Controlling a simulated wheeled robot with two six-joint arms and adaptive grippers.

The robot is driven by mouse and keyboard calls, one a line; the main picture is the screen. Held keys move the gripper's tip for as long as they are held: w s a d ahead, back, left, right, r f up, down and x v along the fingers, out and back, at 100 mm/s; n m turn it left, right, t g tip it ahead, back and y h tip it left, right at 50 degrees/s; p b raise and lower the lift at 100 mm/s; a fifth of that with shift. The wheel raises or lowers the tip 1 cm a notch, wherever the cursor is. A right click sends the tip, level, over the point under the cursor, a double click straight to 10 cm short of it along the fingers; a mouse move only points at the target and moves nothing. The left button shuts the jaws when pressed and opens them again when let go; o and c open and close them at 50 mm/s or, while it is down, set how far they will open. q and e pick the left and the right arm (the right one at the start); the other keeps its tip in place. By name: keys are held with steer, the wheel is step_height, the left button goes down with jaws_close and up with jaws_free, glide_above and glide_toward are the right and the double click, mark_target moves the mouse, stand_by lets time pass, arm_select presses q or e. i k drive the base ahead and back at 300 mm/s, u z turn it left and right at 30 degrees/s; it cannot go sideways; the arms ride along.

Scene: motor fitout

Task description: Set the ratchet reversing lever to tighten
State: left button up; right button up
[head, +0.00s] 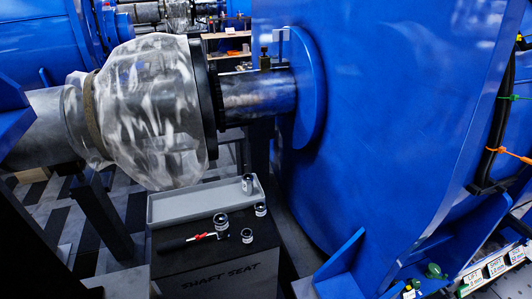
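The ratchet (172,245) lies flat on the dark stand top, with a black handle toward the left and red marks near the middle. Its head (222,235) points right. The reversing lever is too small to make out, so its setting cannot be told. Neither of my grippers shows in the head view.
The dark stand (218,280) reads "SHAFT SEAT". Sockets stand near the ratchet: one behind its head (220,221), one to the right (247,236), one farther back (260,209). A grey tray (180,208) holds another socket (247,183). A large blue motor housing (390,130) rises at the right.

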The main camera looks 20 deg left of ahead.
mark_target(197, 238)
steer(key=u, duration=0.05)
steer(key=k, duration=1.1)
steer(key=u, duration=1.3)
steer(key=i, duration=0.9)
steer(key=z, duration=0.5)
steer(key=i, duration=0.65)
steer(key=z, duration=0.75)
